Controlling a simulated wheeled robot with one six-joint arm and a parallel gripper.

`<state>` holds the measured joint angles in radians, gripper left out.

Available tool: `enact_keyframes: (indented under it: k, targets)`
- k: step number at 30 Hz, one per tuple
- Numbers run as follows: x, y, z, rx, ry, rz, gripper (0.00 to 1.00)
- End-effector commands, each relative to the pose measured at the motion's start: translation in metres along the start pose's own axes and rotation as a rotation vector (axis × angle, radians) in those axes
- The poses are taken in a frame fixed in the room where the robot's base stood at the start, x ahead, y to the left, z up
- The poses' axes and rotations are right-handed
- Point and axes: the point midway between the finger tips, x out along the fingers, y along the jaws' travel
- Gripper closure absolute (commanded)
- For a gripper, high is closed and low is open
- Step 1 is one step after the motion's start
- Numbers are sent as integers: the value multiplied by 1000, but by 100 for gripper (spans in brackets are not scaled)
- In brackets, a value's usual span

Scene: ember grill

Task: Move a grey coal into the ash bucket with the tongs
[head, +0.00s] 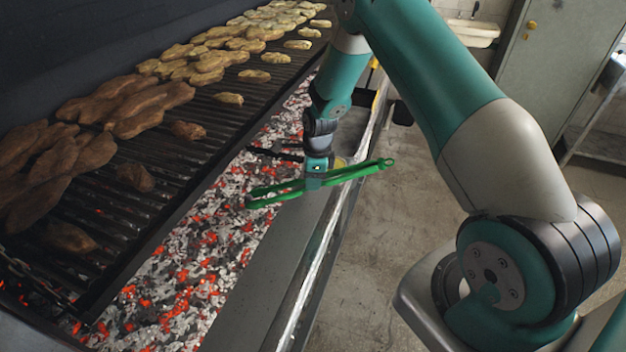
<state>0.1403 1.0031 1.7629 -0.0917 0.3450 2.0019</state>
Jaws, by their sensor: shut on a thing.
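My gripper (316,181) is shut on a pair of green tongs (345,173) and holds them roughly level over the front ledge of the grill. The tips of the tongs point left and reach over the coal bed (215,235). The ring end of the tongs points right, over the floor side. Coals in the bed are grey and white, with several glowing red. I cannot tell whether the tongs' tips touch or hold a coal. No ash bucket can be made out for certain.
A black grate (200,115) with meat and several pale pieces of food lies above the coals on the left. A metal ledge (265,290) runs along the front of the grill. A grey cabinet (560,60) stands at the back right.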

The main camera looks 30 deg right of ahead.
Motion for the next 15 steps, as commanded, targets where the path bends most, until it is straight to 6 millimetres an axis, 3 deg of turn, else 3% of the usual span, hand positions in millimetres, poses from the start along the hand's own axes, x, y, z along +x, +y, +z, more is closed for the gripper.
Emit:
enact_keyframes:
  k: [11, 15]
  targets:
    - [-5, 0, -1, 1, 0, 0, 100]
    - [-9, 0, -12, 4, 0, 0, 100]
